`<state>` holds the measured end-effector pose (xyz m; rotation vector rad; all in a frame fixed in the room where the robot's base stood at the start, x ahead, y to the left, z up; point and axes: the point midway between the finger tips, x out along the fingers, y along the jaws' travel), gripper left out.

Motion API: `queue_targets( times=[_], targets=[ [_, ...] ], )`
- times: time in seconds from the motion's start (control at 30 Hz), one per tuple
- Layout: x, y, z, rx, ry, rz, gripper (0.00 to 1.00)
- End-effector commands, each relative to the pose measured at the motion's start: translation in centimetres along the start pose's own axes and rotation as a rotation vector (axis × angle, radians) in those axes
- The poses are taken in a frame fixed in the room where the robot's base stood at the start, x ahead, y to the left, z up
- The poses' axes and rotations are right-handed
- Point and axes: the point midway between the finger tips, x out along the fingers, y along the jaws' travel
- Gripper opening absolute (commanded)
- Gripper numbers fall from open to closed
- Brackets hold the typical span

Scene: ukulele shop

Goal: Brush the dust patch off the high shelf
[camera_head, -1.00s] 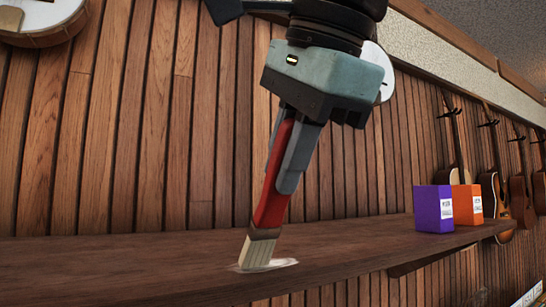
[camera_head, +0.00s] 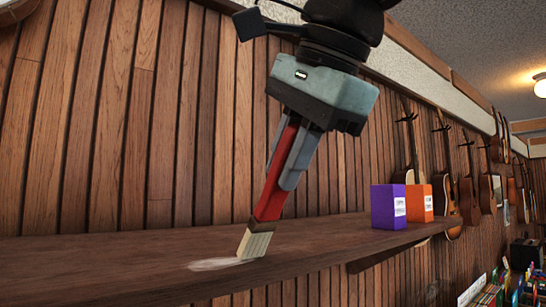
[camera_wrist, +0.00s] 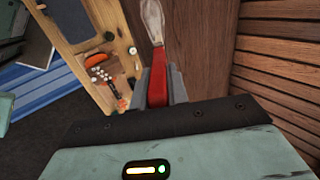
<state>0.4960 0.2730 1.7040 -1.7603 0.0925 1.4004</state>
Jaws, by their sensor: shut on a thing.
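My gripper (camera_head: 286,180) points down and is shut on the red handle of a brush (camera_head: 270,200). The brush leans, with its pale bristles (camera_head: 256,244) at the lower end, on or just above the brown wooden high shelf (camera_head: 120,262). The whitish dust patch (camera_head: 212,265) lies on the shelf just left of the bristles, its right end close to their tips. In the wrist view the red brush (camera_wrist: 157,80) sits between the fingers with its light tip pointing away; the dust patch cannot be made out there.
A purple box (camera_head: 386,208) and an orange box (camera_head: 421,204) stand on the shelf to the right. The wooden slat wall (camera_head: 180,120) is behind. Guitars (camera_head: 447,180) hang farther right. The wrist view shows a wooden surface with small items (camera_wrist: 105,75) below.

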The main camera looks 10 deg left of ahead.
Motion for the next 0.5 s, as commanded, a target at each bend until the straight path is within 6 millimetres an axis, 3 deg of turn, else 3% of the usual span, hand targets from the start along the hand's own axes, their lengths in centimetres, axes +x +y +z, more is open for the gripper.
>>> queue_targets(
  times=[0.5],
  targets=[
    [-0.8, 1.1, -0.1, -0.001, 0.001, 0.003, 0.00]
  ],
)
